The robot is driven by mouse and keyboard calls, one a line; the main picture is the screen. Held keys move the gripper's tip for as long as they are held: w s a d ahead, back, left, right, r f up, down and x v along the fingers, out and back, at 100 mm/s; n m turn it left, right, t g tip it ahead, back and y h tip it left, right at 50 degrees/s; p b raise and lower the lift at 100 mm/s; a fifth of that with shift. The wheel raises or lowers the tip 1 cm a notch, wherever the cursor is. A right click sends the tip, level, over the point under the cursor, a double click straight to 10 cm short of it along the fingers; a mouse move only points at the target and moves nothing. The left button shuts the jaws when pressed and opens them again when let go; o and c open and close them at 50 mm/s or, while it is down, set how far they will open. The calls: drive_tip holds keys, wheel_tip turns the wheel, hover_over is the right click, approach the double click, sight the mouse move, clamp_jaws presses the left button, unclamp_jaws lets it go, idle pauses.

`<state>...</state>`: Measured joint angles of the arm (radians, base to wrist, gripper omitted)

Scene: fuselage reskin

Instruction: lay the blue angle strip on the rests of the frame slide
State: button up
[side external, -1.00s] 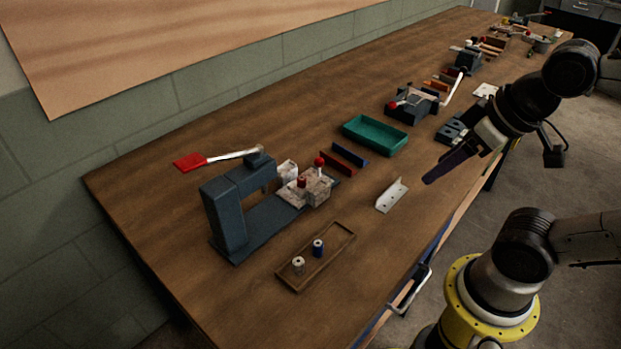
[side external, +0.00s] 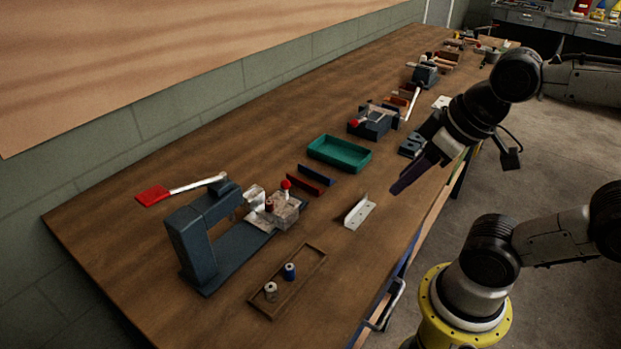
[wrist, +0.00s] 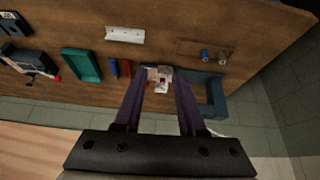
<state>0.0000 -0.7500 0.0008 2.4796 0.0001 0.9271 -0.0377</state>
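The blue strip (side external: 317,175) lies on the table beside a red strip (side external: 305,183), close to the green tray; it also shows in the wrist view (wrist: 113,68). A dark blue C-shaped frame (side external: 192,240) stands at the near left. Its base carries pale blocks (side external: 285,212) with red knobs, which I take for the frame slide; its rests cannot be made out. My gripper (side external: 408,178) is above the table's front edge, right of the strips and apart from them. In the wrist view its two purple fingers (wrist: 157,108) are spread with nothing between them.
A white angle piece (side external: 360,213) lies between my gripper and the strips. A green tray (side external: 340,152) is behind them. A wooden tray (side external: 305,272) with two small spools is in front. Bare table surrounds the white piece.

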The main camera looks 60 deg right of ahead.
drive_tip(key=w+d+r, duration=0.2)
drive_tip(key=w+r, duration=0.5)
drive_tip(key=w, duration=0.2)
drive_tip(key=w+d+f+g, duration=0.25)
drive_tip(key=w+d, duration=0.25)
drive_tip(key=w, duration=0.7)
drive_tip(key=w+d+f+g, duration=0.1)
drive_tip(key=w+d+f, duration=0.1)
drive_tip(key=f, duration=0.4)
drive_tip(key=w+d+f+g, duration=0.1)
drive_tip(key=w+d+f, duration=0.1)
drive_tip(key=f, duration=0.4)
drive_tip(key=w+d+f+m+g, duration=0.1)
drive_tip(key=d+f, duration=0.3)
drive_tip(key=f, duration=0.2)
drive_tip(key=shift+w+f, duration=0.25)
drive_tip(key=shift+w, duration=0.15)
drive_tip(key=shift+w+f, duration=0.15)
drive_tip(key=shift+f, duration=1.4)
drive_tip(key=shift+w+f, duration=0.15)
drive_tip(key=shift+f, duration=1.35)
clamp_jaws()
